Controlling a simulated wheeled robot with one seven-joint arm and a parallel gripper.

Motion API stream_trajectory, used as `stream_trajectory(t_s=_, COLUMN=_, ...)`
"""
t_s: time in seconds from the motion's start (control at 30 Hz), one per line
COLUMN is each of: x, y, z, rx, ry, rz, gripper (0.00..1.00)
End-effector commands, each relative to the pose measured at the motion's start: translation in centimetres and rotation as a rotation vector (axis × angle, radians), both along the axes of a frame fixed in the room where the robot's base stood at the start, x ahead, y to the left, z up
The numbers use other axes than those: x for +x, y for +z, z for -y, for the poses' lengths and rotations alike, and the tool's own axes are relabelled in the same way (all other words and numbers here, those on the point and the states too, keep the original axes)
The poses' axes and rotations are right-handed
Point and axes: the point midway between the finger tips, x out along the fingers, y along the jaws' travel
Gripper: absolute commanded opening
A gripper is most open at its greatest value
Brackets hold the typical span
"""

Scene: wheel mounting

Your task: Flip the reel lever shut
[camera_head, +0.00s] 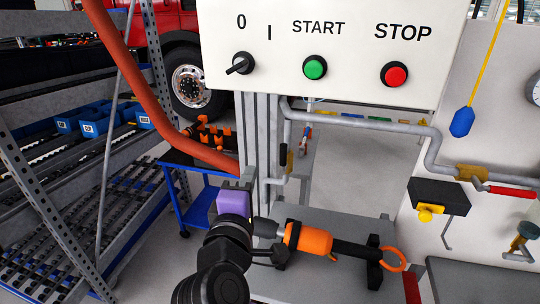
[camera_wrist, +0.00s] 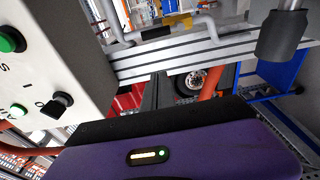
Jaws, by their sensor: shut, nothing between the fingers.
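No part is marked as the reel lever, so I cannot tell which one it is. A red lever (camera_head: 512,192) sits at a brass-coloured valve (camera_head: 471,173) on the grey pipe at the right, roughly in line with the pipe. A smaller valve with a dark handle (camera_head: 290,162) stands upright by the post. My gripper (camera_head: 245,176) is low at the centre, left of both levers and apart from the red one. In the wrist view, its dark fingers (camera_wrist: 160,78) are together and empty beyond the purple hand.
A white control panel (camera_head: 330,45) with a black switch, green START and red STOP buttons hangs above. An orange tool (camera_head: 308,240) lies on a grey table. A red hose (camera_head: 135,90) runs down at left beside shelving (camera_head: 75,170). A blue cart (camera_head: 185,200) stands behind.

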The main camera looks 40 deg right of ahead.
Motion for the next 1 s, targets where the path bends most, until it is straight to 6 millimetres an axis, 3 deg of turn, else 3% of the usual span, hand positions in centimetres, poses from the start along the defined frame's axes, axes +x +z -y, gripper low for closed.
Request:
stream_trajectory(t_s=0.37, x=0.7, y=0.2, z=0.8, rx=-0.001, ry=0.0, rz=0.002, gripper=0.0)
stream_trajectory(t_s=0.87, x=6.8, y=0.3, z=7.8, rx=0.001, ry=-0.001, rz=0.001, gripper=0.0)
stream_trajectory(t_s=1.0, x=4.6, y=0.1, z=8.4, rx=0.002, ry=0.001, rz=-0.001, gripper=0.0)
